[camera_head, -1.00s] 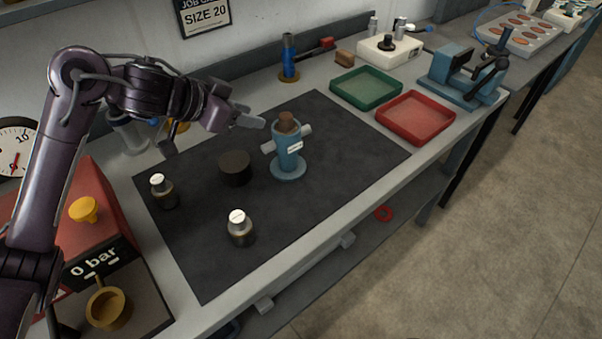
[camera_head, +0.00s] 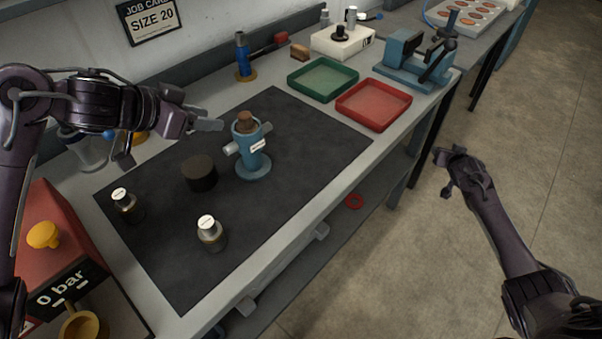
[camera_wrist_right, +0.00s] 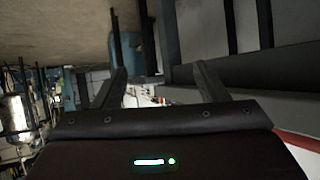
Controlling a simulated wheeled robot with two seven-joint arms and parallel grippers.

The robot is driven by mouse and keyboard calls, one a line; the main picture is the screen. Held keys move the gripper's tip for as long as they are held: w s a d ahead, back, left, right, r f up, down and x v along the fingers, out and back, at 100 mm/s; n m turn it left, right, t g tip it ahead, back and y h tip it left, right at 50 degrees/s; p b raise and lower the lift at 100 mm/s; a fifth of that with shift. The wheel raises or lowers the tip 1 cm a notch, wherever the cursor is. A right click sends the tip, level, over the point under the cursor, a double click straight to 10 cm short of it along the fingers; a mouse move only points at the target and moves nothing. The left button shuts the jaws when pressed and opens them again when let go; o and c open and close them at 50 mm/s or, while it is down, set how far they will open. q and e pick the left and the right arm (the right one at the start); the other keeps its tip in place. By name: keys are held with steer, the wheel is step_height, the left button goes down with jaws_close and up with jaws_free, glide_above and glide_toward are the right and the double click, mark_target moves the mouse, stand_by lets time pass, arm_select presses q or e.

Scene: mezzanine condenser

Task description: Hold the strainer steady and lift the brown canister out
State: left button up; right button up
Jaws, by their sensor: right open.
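The strainer (camera_head: 251,163) is a blue upright body on a round base with grey side ports and a white label. It stands on the dark mat. The brown canister (camera_head: 245,118) sits in its open top, with only its upper end showing. My left gripper (camera_head: 167,142) is open and empty, to the left of the strainer and apart from it. My right gripper (camera_head: 446,172) is open and empty out over the floor, right of the bench. In the right wrist view its two fingers (camera_wrist_right: 160,85) are spread with nothing between them.
On the mat (camera_head: 285,190) stand a black cylinder (camera_head: 199,174) and two white-capped jars (camera_head: 211,234) (camera_head: 127,206). A green tray (camera_head: 323,97), a red tray (camera_head: 373,122) and a blue vise (camera_head: 414,70) are at the right. A red pressure unit (camera_head: 42,262) is at the left.

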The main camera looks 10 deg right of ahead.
steer(key=w+a+r+n+t, duration=0.2)
steer(key=w+r+n, duration=0.15)
steer(key=r, duration=0.25)
steer(key=w+a+r+n+t, duration=0.1)
steer(key=w+a+r+n, duration=0.15)
steer(key=r+n, duration=0.2)
steer(key=w+a+r+n+t, duration=0.2)
steer(key=a+r+n, duration=0.1)
steer(key=r, duration=0.3)
steer(key=w+a+r+n+t+y, duration=0.1)
steer(key=a+r+n+t+y, duration=0.3)
steer(key=a+r+n, duration=0.65)
steer(key=n+g+y, duration=0.3)
steer(key=n+y, duration=0.5)
steer(key=n, duration=1.7)
glide_toward(255, 157)
steer(key=x, duration=0.3)
steer(key=shift+w, duration=0.15)
steer(key=x, duration=0.7)
steer(key=shift+w+a, duration=0.15)
steer(key=shift+w, duration=0.1)
